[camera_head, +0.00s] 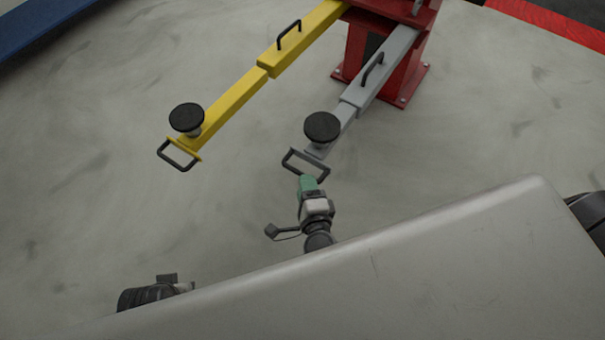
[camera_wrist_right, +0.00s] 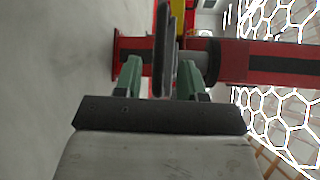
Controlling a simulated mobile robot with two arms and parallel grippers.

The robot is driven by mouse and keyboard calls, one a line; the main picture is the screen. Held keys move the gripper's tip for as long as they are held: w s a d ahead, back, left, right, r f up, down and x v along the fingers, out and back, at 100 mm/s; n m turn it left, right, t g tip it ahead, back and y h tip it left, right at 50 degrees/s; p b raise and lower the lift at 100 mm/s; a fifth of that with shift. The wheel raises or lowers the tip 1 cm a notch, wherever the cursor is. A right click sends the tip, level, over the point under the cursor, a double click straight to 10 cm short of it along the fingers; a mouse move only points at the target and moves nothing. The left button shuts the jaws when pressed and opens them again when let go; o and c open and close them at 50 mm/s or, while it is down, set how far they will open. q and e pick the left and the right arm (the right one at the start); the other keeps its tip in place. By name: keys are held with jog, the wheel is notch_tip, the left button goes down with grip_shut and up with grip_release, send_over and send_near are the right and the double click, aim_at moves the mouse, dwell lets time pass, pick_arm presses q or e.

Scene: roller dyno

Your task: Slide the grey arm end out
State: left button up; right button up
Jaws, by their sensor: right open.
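The grey arm (camera_head: 388,66) reaches down-left from the red post, with a black handle on its sleeve. Its narrower end section (camera_head: 346,116) carries a round black pad (camera_head: 322,127) and ends in a dark loop handle (camera_head: 305,163). My right gripper (camera_head: 306,180), with green fingers, is at this loop. In the right wrist view, the open fingers of the gripper (camera_wrist_right: 160,75) stand on either side of the dark loop handle (camera_wrist_right: 164,50), with a gap visible on both sides. My left gripper is not visible; only a dark part of that arm shows at the bottom left.
A yellow arm (camera_head: 237,95) with its own pad and loop handle lies left of the grey one. The red post (camera_head: 408,80) stands on the floor behind. The pale floor (camera_head: 110,190) is clear to the left.

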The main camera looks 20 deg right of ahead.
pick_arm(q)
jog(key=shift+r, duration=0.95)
pick_arm(e)
jog(key=shift+w+d+f, duration=0.15)
jog(key=shift+w+f, duration=0.05)
jog(key=shift+w, duration=0.9)
jog(key=shift+w+d+f, duration=0.1)
jog(key=shift+w+f, duration=0.05)
jog(key=shift+w, duration=0.9)
jog(key=shift+c, duration=0.3)
grip_shut()
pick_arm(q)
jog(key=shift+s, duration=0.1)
